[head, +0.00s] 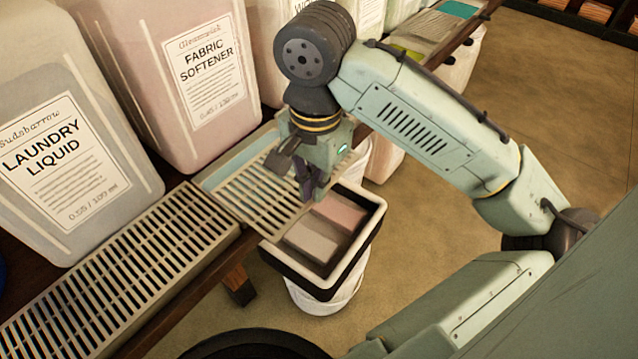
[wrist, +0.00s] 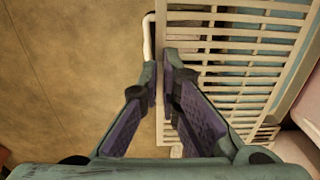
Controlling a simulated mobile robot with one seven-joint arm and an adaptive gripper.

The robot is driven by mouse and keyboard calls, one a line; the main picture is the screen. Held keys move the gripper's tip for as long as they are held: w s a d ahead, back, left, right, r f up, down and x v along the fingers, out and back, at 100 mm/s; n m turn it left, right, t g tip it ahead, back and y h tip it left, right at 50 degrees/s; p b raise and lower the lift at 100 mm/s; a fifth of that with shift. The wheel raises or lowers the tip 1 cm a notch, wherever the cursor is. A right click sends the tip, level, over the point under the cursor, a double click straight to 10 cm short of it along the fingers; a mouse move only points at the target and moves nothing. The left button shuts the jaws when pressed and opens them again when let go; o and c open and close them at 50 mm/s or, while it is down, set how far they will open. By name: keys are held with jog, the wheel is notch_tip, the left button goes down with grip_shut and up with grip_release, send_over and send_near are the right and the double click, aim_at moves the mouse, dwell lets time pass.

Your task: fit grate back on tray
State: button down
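The loose cream slotted grate (head: 258,200) lies over the pale blue-green tray (head: 218,172) on the dark shelf, below the fabric softener jug. It sits off toward the front edge, leaving a strip of the tray bare along the back. My gripper (head: 311,192) is at the grate's front right edge, pointing down. In the wrist view, the fingertips (wrist: 164,62) are close together with the edge of the grate (wrist: 235,58) between them. The head view does not show whether the grate rests on the tray's rim or is a little above it.
Another slotted grate (head: 120,268) lies along the shelf at left. A laundry liquid jug (head: 70,150) and a fabric softener jug (head: 205,75) stand behind. A white bucket (head: 325,297) with a black-and-cream open caddy (head: 372,222) on top, holding blocks, stands below the shelf edge.

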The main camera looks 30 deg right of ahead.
jog(key=shift+w+d, duration=0.3)
jog(key=shift+d, duration=0.05)
jog(key=shift+w+f, duration=0.1)
jog(key=shift+w, duration=0.05)
jog(key=shift+w+a+f+b, duration=0.15)
jog(key=shift+w+a+b, duration=0.35)
jog(key=shift+w, duration=0.85)
jog(key=shift+w+a+f+b, duration=0.15)
jog(key=shift+w+a+b, duration=0.4)
jog(key=shift+w, duration=0.8)
jog(key=shift+w+a+f+b, duration=0.15)
jog(key=shift+w+a+b, duration=0.35)
jog(key=shift+w, duration=0.85)
jog(key=shift+f, duration=0.15)
jog(key=shift+f, duration=0.35)
jog(key=shift+f, duration=0.15)
jog(key=shift+f+b, duration=0.35)
jog(key=shift+f, duration=0.3)
jog(key=shift+f, duration=0.2)
